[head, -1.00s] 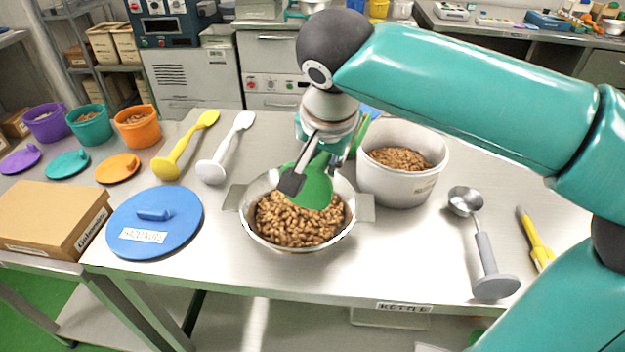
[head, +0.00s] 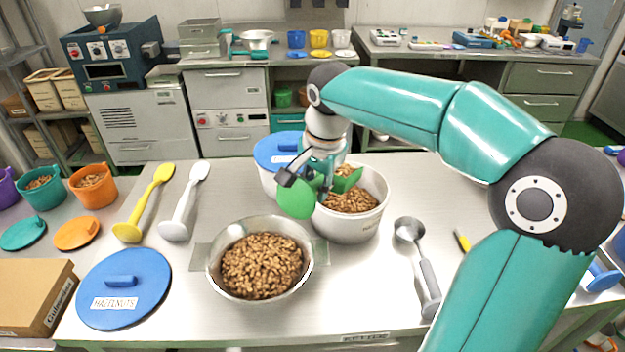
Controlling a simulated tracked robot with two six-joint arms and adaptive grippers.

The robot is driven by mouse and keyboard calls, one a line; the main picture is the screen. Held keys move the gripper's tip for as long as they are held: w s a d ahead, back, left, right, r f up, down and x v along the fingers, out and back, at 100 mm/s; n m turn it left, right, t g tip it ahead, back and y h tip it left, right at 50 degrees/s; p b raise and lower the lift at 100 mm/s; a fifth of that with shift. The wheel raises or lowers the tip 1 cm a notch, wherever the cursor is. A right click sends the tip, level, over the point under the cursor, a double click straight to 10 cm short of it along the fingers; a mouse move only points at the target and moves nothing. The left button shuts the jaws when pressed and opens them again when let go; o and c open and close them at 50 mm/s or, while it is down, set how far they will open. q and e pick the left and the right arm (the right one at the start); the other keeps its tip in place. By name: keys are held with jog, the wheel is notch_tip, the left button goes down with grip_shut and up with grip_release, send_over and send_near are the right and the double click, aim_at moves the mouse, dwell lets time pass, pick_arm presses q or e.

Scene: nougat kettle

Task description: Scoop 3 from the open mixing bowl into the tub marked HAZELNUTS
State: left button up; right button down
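The open metal mixing bowl (head: 222,277) stands at the table's front, full of brown nuts (head: 260,265). A white open tub (head: 345,229) with nuts in it stands behind it to the right; its label is not readable. A blue lid (head: 150,262) marked HAZELNUTS lies at the left. My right gripper (head: 303,185) is shut on a green scoop (head: 297,199), its round handle end toward me. The scoop's head is over the tub's opening, seemingly tilted; how much it holds cannot be told. My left gripper is out of view.
A second tub with a blue lid (head: 277,150) stands behind. A grey scoop (head: 428,275) lies right of the white tub. Yellow (head: 145,205) and white (head: 184,205) scoops lie at the left. A cardboard box (head: 30,297) is at the left edge.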

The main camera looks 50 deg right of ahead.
jog(key=shift+w+d+r+m+y+p, duration=0.15)
jog(key=shift+d+r+y+p, duration=1.1)
jog(key=shift+p, duration=1.3)
jog(key=shift+w+d+r+m+y+p, duration=0.15)
jog(key=shift+d+r+y+p, duration=1.1)
jog(key=shift+p, duration=1.25)
jog(key=shift+d+r+y, duration=1.15)
jog(key=shift+r+y, duration=0.1)
jog(key=shift+y, duration=0.05)
jog(key=shift+g, duration=0.3)
